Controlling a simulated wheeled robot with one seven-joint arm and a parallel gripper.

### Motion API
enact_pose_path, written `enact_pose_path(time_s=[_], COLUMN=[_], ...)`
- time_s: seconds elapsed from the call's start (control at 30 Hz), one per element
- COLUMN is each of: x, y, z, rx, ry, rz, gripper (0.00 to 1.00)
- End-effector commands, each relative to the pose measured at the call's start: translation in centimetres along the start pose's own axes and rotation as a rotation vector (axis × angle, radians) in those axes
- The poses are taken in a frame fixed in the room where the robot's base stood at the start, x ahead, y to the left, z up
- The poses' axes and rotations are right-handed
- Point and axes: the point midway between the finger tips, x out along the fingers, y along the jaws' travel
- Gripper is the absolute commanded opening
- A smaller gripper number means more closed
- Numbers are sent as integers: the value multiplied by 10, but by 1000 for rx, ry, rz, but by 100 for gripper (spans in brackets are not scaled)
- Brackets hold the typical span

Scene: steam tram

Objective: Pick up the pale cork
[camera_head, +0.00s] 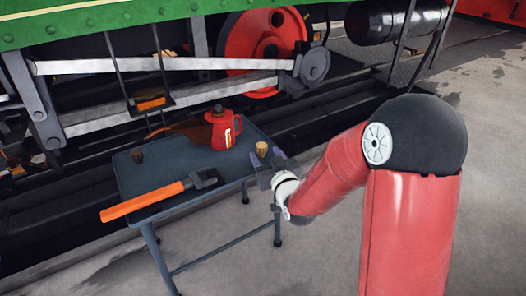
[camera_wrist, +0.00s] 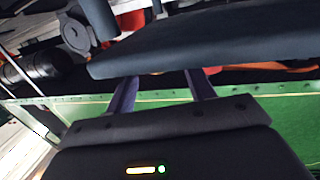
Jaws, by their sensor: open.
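The pale cork (camera_head: 262,148) is a small light-brown cylinder, upright at the right end of the dark table (camera_head: 160,172) in the head view. My gripper (camera_head: 270,162) is at that end of the table, close to the cork; I cannot tell whether it touches it. In the wrist view its two purple fingers (camera_wrist: 162,82) stand apart with nothing seen between them. There the table's dark slab (camera_wrist: 215,40) fills the upper right, and the cork does not show.
A red can (camera_head: 222,130) stands behind the cork's left. A wrench with an orange handle (camera_head: 145,201) lies along the front edge. A darker brown cork-like piece (camera_head: 137,156) is at the far left. The green tram (camera_head: 100,20) with its rods and red wheel is close behind.

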Motion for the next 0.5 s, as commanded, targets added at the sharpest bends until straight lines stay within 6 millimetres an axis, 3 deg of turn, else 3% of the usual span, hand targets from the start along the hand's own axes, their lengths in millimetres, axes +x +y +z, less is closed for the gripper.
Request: enact_pose_path(time_s=[0.3, 0.5], x=[44, 49], y=[2, 3], z=[-3, -3], rx=[0, -1], ry=[0, -1], rz=[1, 1], gripper=[54, 54])
